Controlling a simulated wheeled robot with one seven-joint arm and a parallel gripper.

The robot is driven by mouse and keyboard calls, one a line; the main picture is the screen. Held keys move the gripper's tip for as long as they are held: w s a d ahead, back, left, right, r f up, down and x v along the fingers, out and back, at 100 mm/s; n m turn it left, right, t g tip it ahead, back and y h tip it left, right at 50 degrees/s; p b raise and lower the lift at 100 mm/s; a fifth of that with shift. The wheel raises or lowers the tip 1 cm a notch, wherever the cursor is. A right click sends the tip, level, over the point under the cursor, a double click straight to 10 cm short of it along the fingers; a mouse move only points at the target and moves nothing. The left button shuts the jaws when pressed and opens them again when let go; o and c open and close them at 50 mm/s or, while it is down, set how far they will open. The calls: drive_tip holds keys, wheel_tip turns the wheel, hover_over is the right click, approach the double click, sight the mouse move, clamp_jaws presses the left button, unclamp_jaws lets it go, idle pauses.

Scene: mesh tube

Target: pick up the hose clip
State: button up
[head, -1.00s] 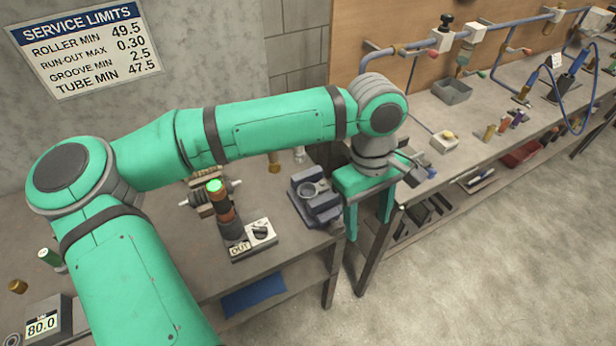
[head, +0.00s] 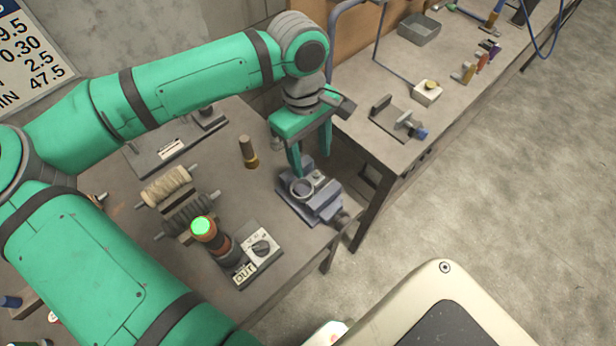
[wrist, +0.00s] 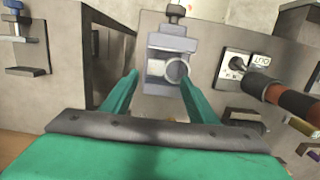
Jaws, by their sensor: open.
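A round metal ring (head: 303,188), which looks like the hose clip, sits at the blue-grey vise (head: 322,207) near the table's right corner. I cannot tell whether it rests on the vise or is clamped in it. In the wrist view the ring (wrist: 176,71) shows in front of the vise (wrist: 170,44), close to the right fingertip. My gripper (head: 311,163) is open and empty, fingers pointing down, just above and behind the vise in the head view. In the wrist view my gripper (wrist: 158,77) has its two fingers spread, with the ring toward the right one.
A switch box (head: 263,242) marked OUT and a dark post with a green-lit top (head: 202,227) stand left of the vise. A brass piece (head: 248,153) and rollers (head: 166,186) are farther left. A second bench (head: 380,150) stands right, past a gap.

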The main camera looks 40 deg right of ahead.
sight(314, 174)
drive_tip(key=shift+f, duration=1.5)
drive_tip(key=shift+s+d+f, duration=0.1)
drive_tip(key=shift+f, duration=0.7)
drive_tip(key=shift+s+d+f, duration=0.15)
drive_tip(key=shift+f, duration=0.6)
drive_tip(key=shift+s+d+f, duration=0.1)
drive_tip(key=shift+f, duration=0.7)
drive_tip(key=shift+c, duration=0.6)
drive_tip(key=shift+w, duration=0.1)
drive_tip(key=c, duration=1.2)
drive_tip(key=shift+r, duration=0.1)
